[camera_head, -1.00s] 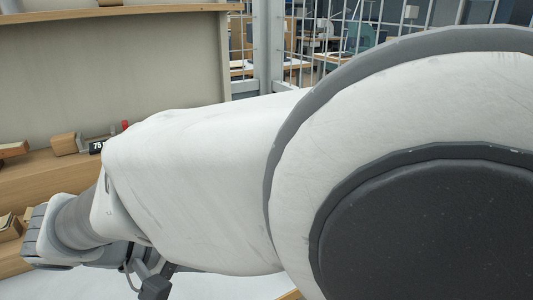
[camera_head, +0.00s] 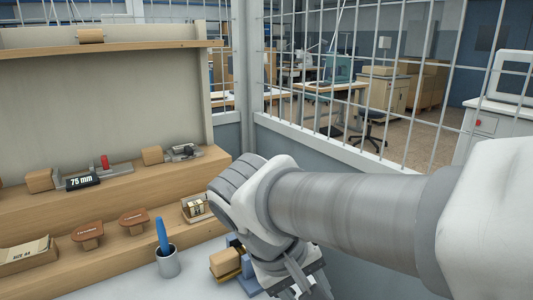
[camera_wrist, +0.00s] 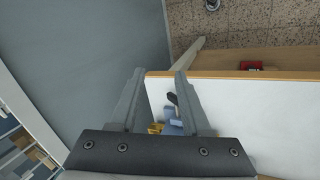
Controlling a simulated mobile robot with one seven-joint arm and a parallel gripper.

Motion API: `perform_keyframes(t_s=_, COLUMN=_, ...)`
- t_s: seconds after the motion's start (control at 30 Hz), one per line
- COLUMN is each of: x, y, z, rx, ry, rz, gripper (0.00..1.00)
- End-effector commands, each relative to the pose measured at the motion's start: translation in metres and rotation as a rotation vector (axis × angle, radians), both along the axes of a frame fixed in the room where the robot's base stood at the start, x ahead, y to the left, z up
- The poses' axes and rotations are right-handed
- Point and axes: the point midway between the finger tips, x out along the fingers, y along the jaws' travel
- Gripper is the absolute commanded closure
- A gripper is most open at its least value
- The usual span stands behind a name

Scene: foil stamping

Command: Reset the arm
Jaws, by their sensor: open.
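My gripper (camera_wrist: 158,82) shows in the wrist view with its two fingers apart and nothing held between them. Past the fingers lie the white tabletop (camera_wrist: 255,115) with its wooden edge and a blue and yellow object (camera_wrist: 170,122), partly hidden by the gripper. In the head view my arm reaches in from the right, and my gripper (camera_head: 300,285) hangs low at the bottom edge, partly cut off. It is just right of the blue and yellow object (camera_head: 228,262), which the arm partly hides.
A grey cup (camera_head: 168,262) with a blue-handled item stands on the table left of my gripper. A wire mesh fence (camera_head: 350,90) stands behind.

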Motion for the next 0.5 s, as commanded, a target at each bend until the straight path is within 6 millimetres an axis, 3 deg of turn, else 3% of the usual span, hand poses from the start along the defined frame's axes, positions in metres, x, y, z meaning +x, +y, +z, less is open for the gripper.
perform_keyframes(t_s=0.03, x=-0.005, y=-0.015, z=0.001, rx=0.063, ry=-0.020, rz=-0.038, gripper=0.53)
perform_keyframes(t_s=0.2, x=-0.017, y=-0.044, z=0.000, rx=0.254, ry=-0.113, rz=-0.110, gripper=0.53)
perform_keyframes(t_s=0.5, x=-0.029, y=-0.077, z=0.007, rx=0.467, ry=-0.368, rz=-0.203, gripper=0.53)
